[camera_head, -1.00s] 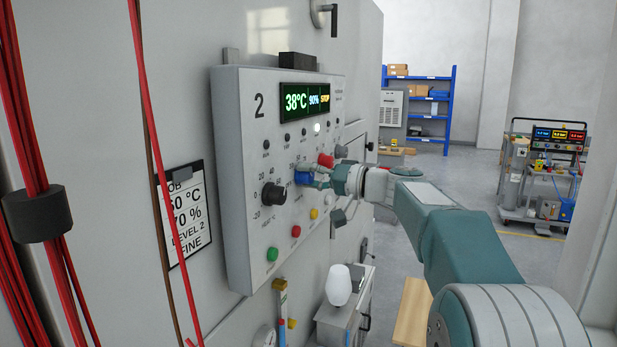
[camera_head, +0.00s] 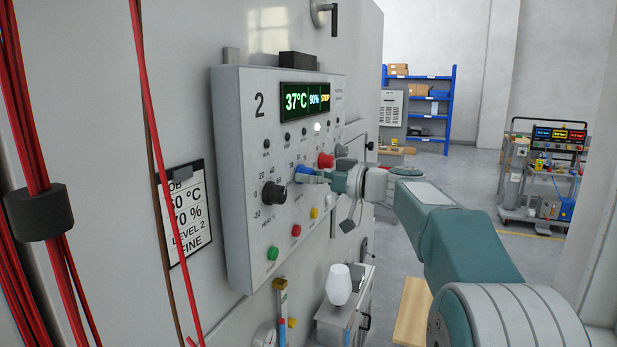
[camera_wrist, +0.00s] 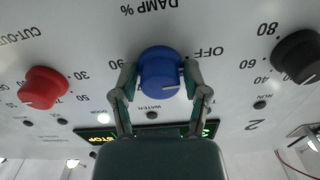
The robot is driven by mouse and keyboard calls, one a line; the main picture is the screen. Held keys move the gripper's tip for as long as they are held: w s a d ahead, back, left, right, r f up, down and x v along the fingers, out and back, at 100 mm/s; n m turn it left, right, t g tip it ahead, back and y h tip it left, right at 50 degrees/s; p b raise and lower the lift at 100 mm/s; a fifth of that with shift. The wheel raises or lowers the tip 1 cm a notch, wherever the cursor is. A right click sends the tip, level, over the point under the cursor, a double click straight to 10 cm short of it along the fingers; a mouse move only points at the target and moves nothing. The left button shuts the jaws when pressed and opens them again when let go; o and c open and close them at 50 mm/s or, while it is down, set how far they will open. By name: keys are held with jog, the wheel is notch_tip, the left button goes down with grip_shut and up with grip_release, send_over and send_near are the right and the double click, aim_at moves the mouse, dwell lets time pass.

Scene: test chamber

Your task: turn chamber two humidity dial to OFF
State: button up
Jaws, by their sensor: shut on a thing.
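The chamber two panel (camera_head: 230,150) is a light grey box on the chamber wall, marked 2. Its blue dial (camera_wrist: 160,72), labelled DAMP %, has OFF and number marks around it. The wrist view shows it upside down, with OFF to its upper right. A pale pointer mark shows on the dial's lower right rim; I cannot tell exactly which mark it lines up with. My gripper (camera_wrist: 161,80) is shut on the blue dial, one finger on each side. In the head view, my gripper (camera_head: 318,177) reaches the dial from the right and partly hides it.
A black heat dial (camera_head: 274,196) and a red cut-out dial (camera_head: 326,160) flank the blue one. The display (camera_head: 304,102) reads 37°C, 90% and STOP. Red, yellow and green buttons sit below. Red cables (camera_head: 30,130) hang at the left.

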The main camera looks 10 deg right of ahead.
jog(key=shift+f+n, duration=0.3)
jog(key=shift+n, duration=0.4)
jog(key=o, duration=1)
jog(key=shift+w, duration=0.1)
jog(key=shift+r, duration=0.15)
jog(key=v, duration=1.2)
